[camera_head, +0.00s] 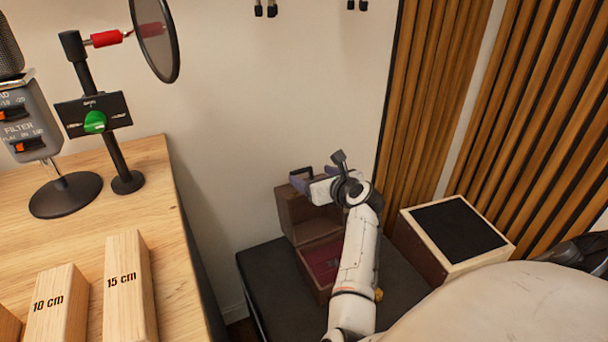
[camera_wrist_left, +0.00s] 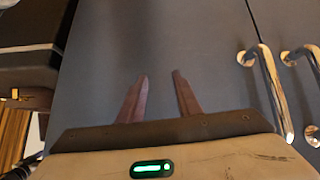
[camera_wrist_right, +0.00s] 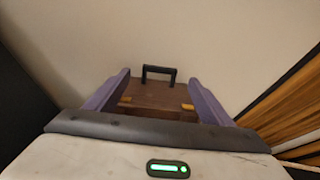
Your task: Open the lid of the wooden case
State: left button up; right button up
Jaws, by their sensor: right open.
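The wooden case (camera_head: 290,218) stands on a dark bench near the wall. Its lid (camera_head: 318,218) is up, and a dark red interior (camera_head: 324,260) shows in the lower part. A black handle (camera_wrist_right: 158,70) and two brass-coloured latches (camera_wrist_right: 188,107) show on the lid in the right wrist view. My right gripper (camera_head: 302,182) is open at the lid's upper edge, one purple finger on each side of the lid in its wrist view; I cannot tell whether they touch it. My left gripper (camera_wrist_left: 161,84) is open and empty, in front of a grey cabinet; the head view does not show it.
The dark bench (camera_head: 262,275) bears the case. A wooden box with a black top (camera_head: 458,229) stands right of my right arm. The wooden desk (camera_head: 165,215) at left holds a microphone stand and labelled blocks. Chrome handles (camera_wrist_left: 272,90) stick out from the grey cabinet.

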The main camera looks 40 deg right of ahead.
aim_at(302, 170)
jog(key=b+x, duration=0.1)
jog(key=x, duration=0.3)
jog(key=shift+w+f, duration=0.15)
jog(key=shift+f, duration=0.05)
jog(key=shift+w+d+f, duration=0.15)
jog(key=shift+w+d, duration=0.1)
jog(key=shift+w, duration=0.25)
